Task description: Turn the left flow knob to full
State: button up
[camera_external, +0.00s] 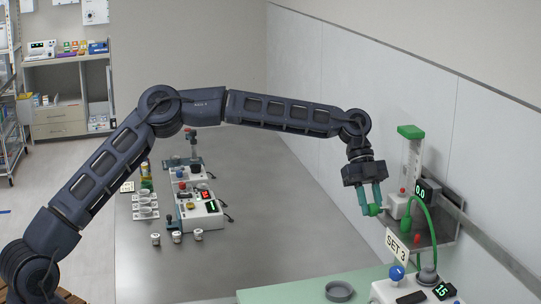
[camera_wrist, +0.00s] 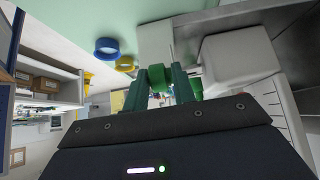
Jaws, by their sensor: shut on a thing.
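A flow meter with a clear upright tube (camera_external: 411,165) and a green top stands on a wall shelf at the right. Its green knob (camera_external: 373,210) sticks out on the left side, low down. My gripper (camera_external: 372,207) points down and is shut on this knob, one finger on each side. The green knob (camera_wrist: 157,76) also shows between the fingers of my gripper (camera_wrist: 158,85) in the wrist view. A small display (camera_external: 420,190) beside the meter reads 0.0. I cannot make out a pointer or mark on the knob.
A green hose (camera_external: 437,225) curves down from the meter. Below stand a "SET 3" sign (camera_external: 397,244) and a device with a blue knob (camera_external: 397,272) and a display (camera_external: 444,290) reading 15. A grey ring (camera_external: 339,291) lies nearby. The grey table (camera_external: 270,215) is mostly clear.

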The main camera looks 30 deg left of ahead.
jog(key=g+h, duration=0.1)
jog(key=f+g+h, duration=0.1)
jog(key=g+h, duration=0.2)
jog(key=shift+a+f+g, duration=0.2)
jog(key=shift+f+g, duration=0.05)
jog(key=shift+g, duration=0.15)
jog(key=shift+s+f+g+h, duration=0.1)
jog(key=shift+f+g+h, duration=0.05)
jog(key=shift+g+h, duration=0.6)
jog(key=shift+f+g+h, duration=0.1)
jog(key=shift+g+h, duration=0.55)
jog(key=shift+h, duration=0.2)
jog(key=o, duration=0.8)
jog(key=shift+r, duration=0.1)
jog(key=v, duration=1)
jog(key=shift+w+a+f, duration=0.25)
jog(key=shift+w, duration=0.05)
